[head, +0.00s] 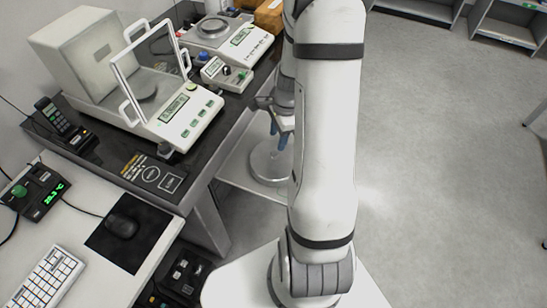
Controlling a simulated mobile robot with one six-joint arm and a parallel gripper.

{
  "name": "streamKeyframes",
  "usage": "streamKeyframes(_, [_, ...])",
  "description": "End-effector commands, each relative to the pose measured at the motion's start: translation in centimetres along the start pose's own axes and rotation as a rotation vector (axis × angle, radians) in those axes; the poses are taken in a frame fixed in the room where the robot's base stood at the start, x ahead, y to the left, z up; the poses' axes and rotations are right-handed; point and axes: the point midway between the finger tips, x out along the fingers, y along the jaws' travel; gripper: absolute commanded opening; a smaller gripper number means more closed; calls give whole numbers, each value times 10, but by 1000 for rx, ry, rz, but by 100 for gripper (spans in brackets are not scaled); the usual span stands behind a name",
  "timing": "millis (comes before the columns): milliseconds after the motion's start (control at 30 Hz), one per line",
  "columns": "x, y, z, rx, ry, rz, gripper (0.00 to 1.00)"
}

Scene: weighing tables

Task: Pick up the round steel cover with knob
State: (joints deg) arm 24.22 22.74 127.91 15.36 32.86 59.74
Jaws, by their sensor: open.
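The round steel cover (263,168) lies flat on a low white surface beside the dark weighing table, left of my arm. Its right side is hidden behind my arm, and I cannot make out its knob clearly. My gripper (279,136) points down with its bluish fingertips over the cover's upper part. The jaws are open. I cannot tell whether the fingertips are around the knob or still above it.
The dark weighing table (195,160) carries a balance (180,112) with an open glass-framed door and a second scale (225,35). A white desk (75,225) with a mouse (122,225) and keyboard (47,280) stands at lower left. The grey floor (440,170) at right is clear.

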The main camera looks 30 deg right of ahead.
Motion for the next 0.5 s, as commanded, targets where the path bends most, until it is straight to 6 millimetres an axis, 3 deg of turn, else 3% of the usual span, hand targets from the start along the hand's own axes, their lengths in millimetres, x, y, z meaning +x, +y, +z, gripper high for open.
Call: streamKeyframes(500, [66,7,-3,-3,1,1,47])
